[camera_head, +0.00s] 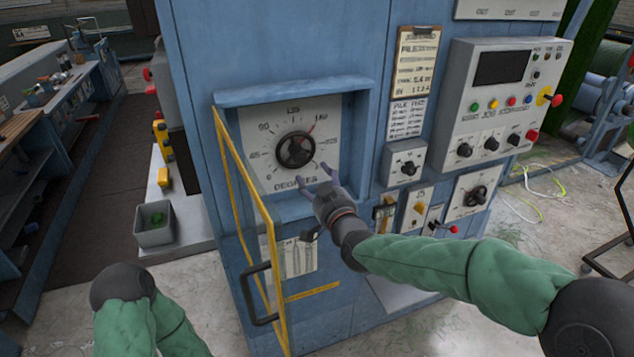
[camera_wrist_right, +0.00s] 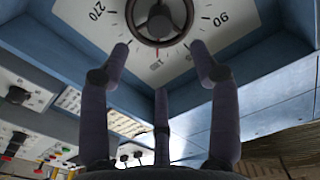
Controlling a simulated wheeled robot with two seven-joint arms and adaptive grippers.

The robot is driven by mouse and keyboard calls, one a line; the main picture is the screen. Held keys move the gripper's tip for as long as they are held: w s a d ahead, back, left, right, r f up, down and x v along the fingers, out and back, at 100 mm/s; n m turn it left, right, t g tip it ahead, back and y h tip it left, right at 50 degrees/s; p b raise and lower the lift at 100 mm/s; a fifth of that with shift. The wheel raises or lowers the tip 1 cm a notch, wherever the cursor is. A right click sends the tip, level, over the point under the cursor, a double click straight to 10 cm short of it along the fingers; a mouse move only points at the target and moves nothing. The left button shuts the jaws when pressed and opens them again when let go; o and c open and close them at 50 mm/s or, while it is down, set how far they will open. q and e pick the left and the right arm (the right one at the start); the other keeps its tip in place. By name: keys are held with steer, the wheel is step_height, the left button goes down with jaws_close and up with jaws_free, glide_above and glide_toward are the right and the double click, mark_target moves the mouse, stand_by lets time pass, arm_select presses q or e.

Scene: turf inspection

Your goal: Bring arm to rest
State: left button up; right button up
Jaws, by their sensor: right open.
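My right gripper (camera_head: 318,184) is in front of the blue machine's recessed dial panel, just below and right of the black dial knob (camera_head: 296,150). In the right wrist view its fingers (camera_wrist_right: 160,62) are spread, with nothing between them, and the knob (camera_wrist_right: 160,18) shows beyond their tips. The fingers look apart from the knob. My right arm, in a green sleeve, reaches in from the lower right. My left arm (camera_head: 140,310) shows only in part at the lower left, and its gripper is out of view.
A yellow-framed door (camera_head: 245,215) stands open left of the dial recess. Right of it are a clipboard (camera_head: 416,62), a control box (camera_head: 497,95) with buttons, and several switches. A grey bin (camera_head: 154,224) stands on the left. Benches line the far left.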

steer(key=shift+s, duration=0.1)
steer(key=s+d+f+m+g+h, duration=0.1)
steer(key=s+d+f+g, duration=0.15)
steer(key=f, duration=0.95)
steer(key=s+d+f+g+b, duration=0.1)
steer(key=s+f+g, duration=0.2)
steer(key=f, duration=1)
steer(key=s+d+f+m+g+h, duration=0.1)
steer(key=s+f+g, duration=0.2)
steer(key=f, duration=0.9)
steer(key=s+d+f+m+g, duration=0.1)
steer(key=s+f+g, duration=0.3)
steer(key=s+f, duration=0.5)
steer(key=s+f+m+g, duration=0.1)
steer(key=s+f+g, duration=0.3)
steer(key=s+f, duration=0.6)
steer(key=s, duration=0.7)
steer(key=shift+d+b, duration=0.4)
steer(key=shift+w+f, duration=0.1)
